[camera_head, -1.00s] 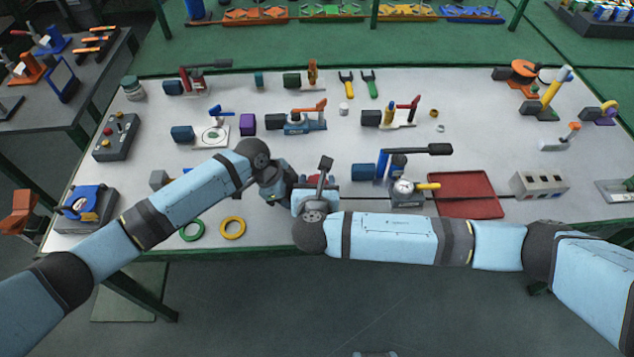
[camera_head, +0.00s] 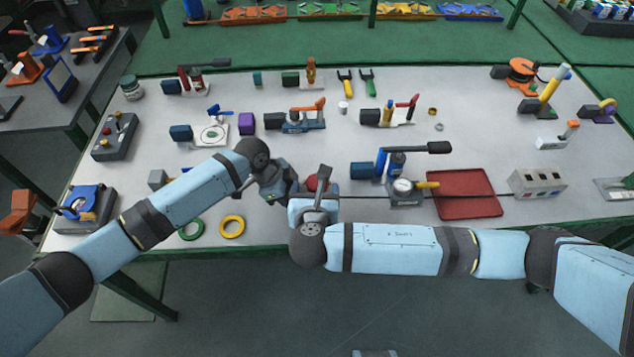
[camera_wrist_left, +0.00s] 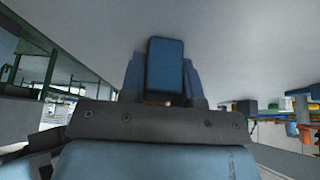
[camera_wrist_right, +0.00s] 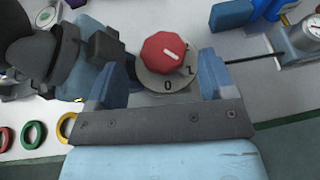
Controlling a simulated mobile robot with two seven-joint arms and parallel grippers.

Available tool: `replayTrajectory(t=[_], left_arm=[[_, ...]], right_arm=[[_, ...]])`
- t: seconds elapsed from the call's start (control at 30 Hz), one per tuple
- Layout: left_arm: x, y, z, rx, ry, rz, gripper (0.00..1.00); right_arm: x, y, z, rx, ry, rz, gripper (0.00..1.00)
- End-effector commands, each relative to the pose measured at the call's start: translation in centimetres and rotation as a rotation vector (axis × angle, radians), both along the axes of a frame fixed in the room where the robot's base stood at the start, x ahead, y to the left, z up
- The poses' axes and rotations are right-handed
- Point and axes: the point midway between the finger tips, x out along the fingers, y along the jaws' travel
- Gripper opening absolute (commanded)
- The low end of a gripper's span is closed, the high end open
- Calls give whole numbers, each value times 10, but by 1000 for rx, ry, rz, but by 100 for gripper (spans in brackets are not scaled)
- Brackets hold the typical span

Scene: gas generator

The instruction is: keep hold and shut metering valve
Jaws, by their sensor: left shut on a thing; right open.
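The metering valve's red knob (camera_wrist_right: 163,53) has a white pointer line and sits on a grey dial marked 0 and 1. In the head view the red knob (camera_head: 317,183) shows between my two grippers. My right gripper (camera_wrist_right: 160,80) is open, its fingers on either side of the dial; I cannot tell if they touch the knob. My left gripper (camera_wrist_left: 165,72) is shut on a blue block (camera_wrist_left: 165,66); its arm comes in beside the valve at the left of the right wrist view. The rest of the valve body is mostly hidden by the grippers.
A gauge unit (camera_head: 404,190) with a yellow handle and a red tray (camera_head: 466,207) stand to the right. A thin dark rod runs from the valve's side towards the gauge. Green ring (camera_head: 191,230) and yellow ring (camera_head: 232,227) lie near the front edge.

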Motion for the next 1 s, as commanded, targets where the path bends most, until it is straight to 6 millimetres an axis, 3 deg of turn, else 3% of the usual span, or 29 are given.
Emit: replayTrajectory(t=[0.2,0.4,0.77,0.87,1.0], left_arm=[[1,0,1,0,-1,0,0],[1,1,1,1,-1,2,0],[2,2,1,2,-2,2,0],[2,2,1,2,-2,2,0],[2,2,1,2,-2,2,0]], right_arm=[[-29,4,12,4,1,1,80],[-38,4,16,-1,0,-4,80],[-36,3,18,18,8,-21,80],[-29,3,23,110,50,-85,80],[-10,0,38,380,179,-288,80]])
